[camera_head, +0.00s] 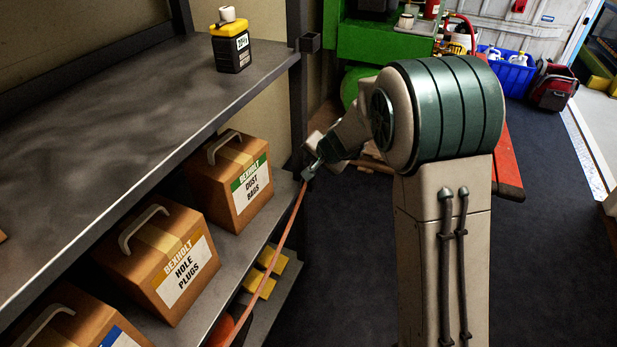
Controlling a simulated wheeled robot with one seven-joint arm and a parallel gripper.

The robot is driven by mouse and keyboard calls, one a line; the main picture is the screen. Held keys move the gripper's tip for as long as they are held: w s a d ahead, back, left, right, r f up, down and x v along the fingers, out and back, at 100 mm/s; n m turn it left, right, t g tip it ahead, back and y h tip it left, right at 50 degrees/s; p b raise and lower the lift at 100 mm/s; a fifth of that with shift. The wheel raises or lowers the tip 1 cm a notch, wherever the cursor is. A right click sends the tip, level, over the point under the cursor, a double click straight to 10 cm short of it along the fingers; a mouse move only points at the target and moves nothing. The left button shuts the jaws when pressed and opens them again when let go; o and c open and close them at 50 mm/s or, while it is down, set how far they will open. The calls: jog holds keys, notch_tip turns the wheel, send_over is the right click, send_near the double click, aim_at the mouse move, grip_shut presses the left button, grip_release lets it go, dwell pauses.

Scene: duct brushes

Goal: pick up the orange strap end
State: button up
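The orange strap (283,235) runs as a straight, narrow line from an orange round thing (220,331) at the bottom edge up to my gripper. It passes in front of the shelf edge. My gripper (309,172) is at the strap's upper end, beside the shelf's upright post. Its fingers look closed on the strap end, which they mostly hide. The fingers are small in this view.
A grey shelf (130,110) bears a yellow and black bottle (231,50). The lower shelf holds cardboard boxes labelled Dust Bags (236,185) and Hole Plugs (160,260). Yellow blocks (262,278) lie below. A green cabinet (375,42) and a blue crate (508,75) stand behind. The dark floor at right is clear.

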jog(key=shift+w+a+f, duration=0.25)
jog(key=shift+w+f, duration=0.1)
jog(key=shift+f, duration=0.25)
grip_shut()
jog(key=shift+r, duration=0.15)
jog(key=shift+r+p, duration=0.35)
jog(key=shift+r, duration=0.15)
jog(key=w+d+r+p, duration=0.2)
jog(key=d+r+p, duration=0.2)
jog(key=d+r, duration=0.5)
jog(key=shift+d+r, duration=0.4)
jog(key=shift+d, duration=0.85)
jog(key=shift+s, duration=0.1)
